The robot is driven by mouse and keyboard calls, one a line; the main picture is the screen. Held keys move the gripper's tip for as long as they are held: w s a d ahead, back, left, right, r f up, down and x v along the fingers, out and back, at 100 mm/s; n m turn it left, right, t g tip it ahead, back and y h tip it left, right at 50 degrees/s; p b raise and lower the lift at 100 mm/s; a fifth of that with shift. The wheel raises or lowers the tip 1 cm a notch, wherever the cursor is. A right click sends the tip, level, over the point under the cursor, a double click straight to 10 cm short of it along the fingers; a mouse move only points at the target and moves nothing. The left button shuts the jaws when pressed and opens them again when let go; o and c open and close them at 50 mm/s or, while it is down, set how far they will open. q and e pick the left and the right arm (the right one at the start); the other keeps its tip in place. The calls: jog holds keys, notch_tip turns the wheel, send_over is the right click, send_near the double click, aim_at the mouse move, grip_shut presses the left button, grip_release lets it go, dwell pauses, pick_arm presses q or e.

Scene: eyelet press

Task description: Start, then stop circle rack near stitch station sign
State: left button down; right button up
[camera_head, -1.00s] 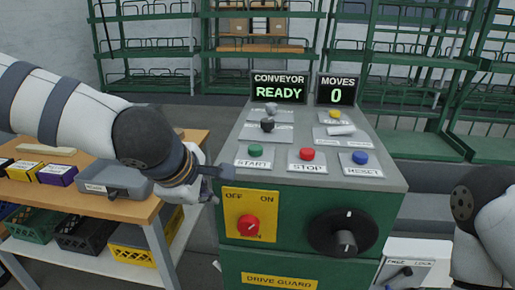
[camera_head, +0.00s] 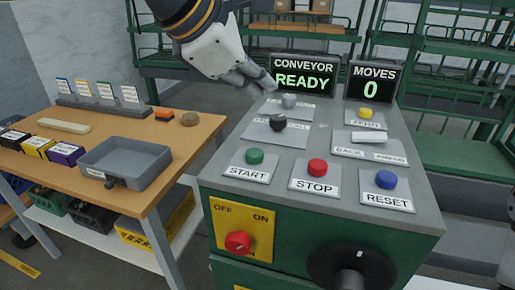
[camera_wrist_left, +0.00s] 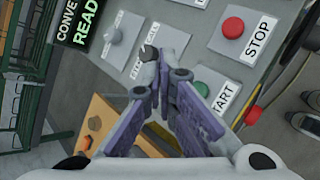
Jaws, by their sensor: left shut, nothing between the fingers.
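The control panel (camera_head: 330,140) has a green START button (camera_head: 254,156), a red STOP button (camera_head: 317,168) and a blue RESET button (camera_head: 386,180). Its displays read CONVEYOR READY (camera_head: 302,76) and MOVES 0 (camera_head: 372,84). My left gripper (camera_head: 264,82) is shut and empty, above the panel's back left near a grey knob (camera_head: 289,100) and a black knob (camera_head: 278,122). In the left wrist view its fingertips (camera_wrist_left: 160,62) lie beside a dark knob, with the green button (camera_wrist_left: 201,89) partly behind a finger. I cannot make out a circle rack or a stitch station sign.
A yellow OFF/ON plate with a red knob (camera_head: 238,243) and a large black dial (camera_head: 350,270) are on the panel's front. A white lever (camera_head: 369,137) and a yellow button (camera_head: 365,113) are at the right. A wooden table (camera_head: 90,150) with a grey tray (camera_head: 125,165) stands left.

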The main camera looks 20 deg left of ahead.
aim_at(257, 154)
pick_arm(q)
notch_tip(257, 154, down, 9)
dwell(0.5)
jog(key=shift+f, duration=0.1)
dwell(1.3)
jog(key=shift+f, duration=0.25)
